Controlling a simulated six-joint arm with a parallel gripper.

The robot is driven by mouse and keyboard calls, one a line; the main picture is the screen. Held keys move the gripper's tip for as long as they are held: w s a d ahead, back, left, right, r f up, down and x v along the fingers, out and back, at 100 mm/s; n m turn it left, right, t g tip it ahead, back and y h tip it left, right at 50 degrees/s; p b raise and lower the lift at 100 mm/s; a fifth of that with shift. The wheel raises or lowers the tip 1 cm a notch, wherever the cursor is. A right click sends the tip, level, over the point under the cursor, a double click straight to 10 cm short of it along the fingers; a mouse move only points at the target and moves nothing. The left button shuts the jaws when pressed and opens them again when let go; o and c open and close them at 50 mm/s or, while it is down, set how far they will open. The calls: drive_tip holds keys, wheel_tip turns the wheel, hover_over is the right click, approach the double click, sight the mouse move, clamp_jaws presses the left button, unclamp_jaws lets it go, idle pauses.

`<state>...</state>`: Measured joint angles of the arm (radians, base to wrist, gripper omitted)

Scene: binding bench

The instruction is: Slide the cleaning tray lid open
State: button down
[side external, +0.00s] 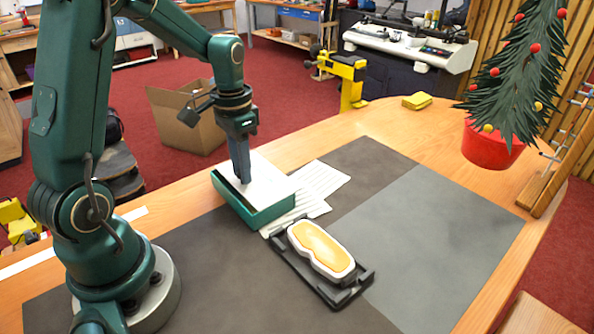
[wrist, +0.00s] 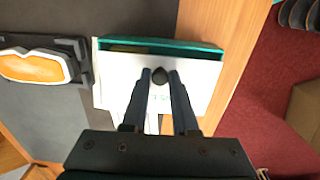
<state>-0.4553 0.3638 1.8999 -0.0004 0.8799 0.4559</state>
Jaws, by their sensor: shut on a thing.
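The cleaning tray (side external: 262,216) is a teal box on the bench with a flat white lid (side external: 268,186) on top. In the wrist view, the tray's teal rim (wrist: 185,44) shows along the top, and a narrow dark gap lies between it and the lid (wrist: 200,84). A bit of something yellowish shows in the gap. My gripper (side external: 243,178) points down at the lid. In the wrist view, my gripper (wrist: 159,76) is shut on a small dark knob (wrist: 159,74) on the lid. The fingers hide part of the lid.
White sheets (side external: 318,182) lie beside and partly behind the tray. A black holder (side external: 345,292) with an orange-and-white oval piece (side external: 322,248) stands close by on the grey mat (side external: 440,240). A potted tree (side external: 492,145) and a yellow block (side external: 417,101) stand farther back.

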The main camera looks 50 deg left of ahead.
drive_tip(key=shift+w, duration=3.5)
drive_tip(key=c, duration=1)
unclamp_jaws()
drive_tip(key=shift+o, duration=0.2)
wheel_tip(320, 180, up, 10)
